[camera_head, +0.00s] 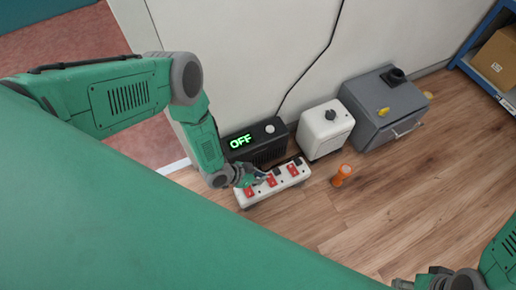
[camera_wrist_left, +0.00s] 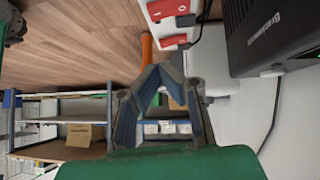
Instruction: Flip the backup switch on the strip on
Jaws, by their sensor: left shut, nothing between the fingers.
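The white power strip (camera_head: 283,185) lies on the wood floor in front of a black box (camera_head: 260,152) whose green display reads OFF. The strip carries several red rocker switches, one near its left end (camera_head: 250,191) and one near its right end (camera_head: 292,169). My left gripper (camera_head: 263,177) is shut and empty, right at the strip's middle. I cannot tell whether it touches a switch. In the left wrist view its fingertips (camera_wrist_left: 163,72) point toward the strip, with two red switches (camera_wrist_left: 173,40) near them. Switch labels are not readable. My right gripper (camera_head: 428,281) is partly cut off at the bottom right.
An orange cylinder (camera_head: 342,174) stands right of the strip. A white box (camera_head: 325,130) and a grey box with a handle (camera_head: 383,110) stand along the wall. A cardboard box (camera_head: 497,60) sits on a blue shelf. The floor at right is clear.

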